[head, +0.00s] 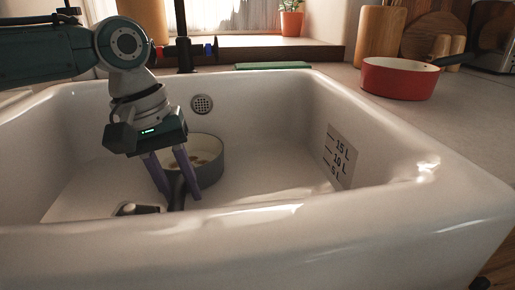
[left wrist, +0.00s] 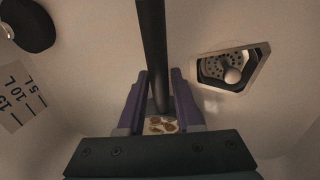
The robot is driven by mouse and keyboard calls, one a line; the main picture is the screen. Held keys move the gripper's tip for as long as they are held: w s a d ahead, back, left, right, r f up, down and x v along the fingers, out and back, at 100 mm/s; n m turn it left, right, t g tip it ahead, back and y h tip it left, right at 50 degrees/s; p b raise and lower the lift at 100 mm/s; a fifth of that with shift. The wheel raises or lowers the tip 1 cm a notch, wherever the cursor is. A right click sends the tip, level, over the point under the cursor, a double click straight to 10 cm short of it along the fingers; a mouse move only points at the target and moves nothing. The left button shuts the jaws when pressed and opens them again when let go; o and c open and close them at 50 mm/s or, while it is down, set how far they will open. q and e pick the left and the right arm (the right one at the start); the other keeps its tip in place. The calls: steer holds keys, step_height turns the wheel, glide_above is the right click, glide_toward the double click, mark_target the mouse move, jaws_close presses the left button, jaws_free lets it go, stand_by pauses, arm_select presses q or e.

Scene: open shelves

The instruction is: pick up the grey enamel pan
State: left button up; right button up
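The grey enamel pan (head: 209,160) sits in the white sink, with a pale inside and brown bits in it. Its dark handle (head: 177,190) points toward the near sink wall; it also shows in the left wrist view (left wrist: 152,50). My left gripper (head: 181,194) reaches down into the sink with its purple fingers apart, one on each side of the handle. In the left wrist view the fingers (left wrist: 159,105) flank the handle with narrow gaps. Brown bits in the pan (left wrist: 161,126) show beyond them; most of the pan is hidden there. My right gripper is not in view.
The sink's near rim (head: 300,222) stands high in front. A perforated metal piece with a knob (left wrist: 232,70) and a dark rounded object (left wrist: 28,28) lie in the sink beside the handle. A red pan (head: 400,80) stands on the right counter. The sink's right side is mostly clear.

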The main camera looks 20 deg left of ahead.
arm_select(q)
jaws_close()
steer(key=shift+r, duration=0.1)
stand_by(0.9)
